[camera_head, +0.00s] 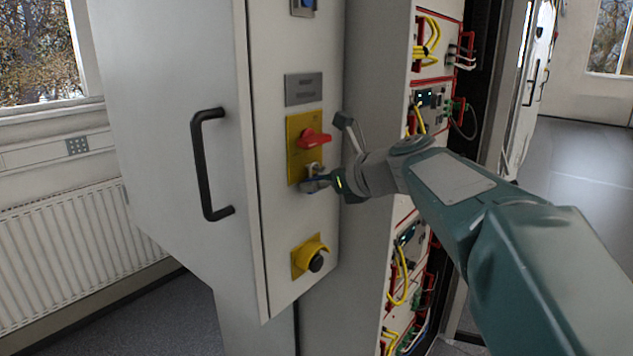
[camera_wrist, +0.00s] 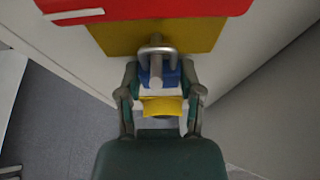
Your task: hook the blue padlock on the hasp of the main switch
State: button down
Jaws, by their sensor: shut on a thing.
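The main switch has a red handle (camera_head: 313,138) on a yellow plate (camera_head: 294,150) on the cabinet door. Both also show at the top of the wrist view, as the red handle (camera_wrist: 150,10) and yellow plate (camera_wrist: 190,34). The grey hasp (camera_head: 312,169) sits below the handle. My gripper (camera_head: 326,183) is shut on the blue padlock (camera_wrist: 157,77), just below the hasp. The padlock's grey shackle (camera_wrist: 158,51) points toward the plate and overlaps a grey bar there. I cannot tell whether the shackle goes around the hasp.
A yellow housing with a black button (camera_head: 312,260) is lower on the door. A black door handle (camera_head: 203,165) is to the left. Open racks with yellow cables (camera_head: 402,275) are to the right. A radiator (camera_head: 75,235) stands at the left wall.

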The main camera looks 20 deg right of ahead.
dwell(0.4)
jog(key=shift+c, duration=0.8)
grip_release()
jog(key=v, duration=1.2)
jog(key=s+a+f+n+g+h, duration=0.2)
jog(key=s+a+f+n+h, duration=0.1)
jog(key=s+f+n, duration=0.6)
jog(key=s+a+f+n+g+h, duration=0.3)
jog(key=s+f+n, duration=0.6)
jog(key=f+n, duration=0.6)
jog(key=n+h, duration=0.1)
jog(key=n, duration=0.3)
jog(key=shift+s+a+f+n+h, duration=0.3)
jog(key=shift+f+n+h, duration=0.05)
jog(key=shift+n+h, duration=0.05)
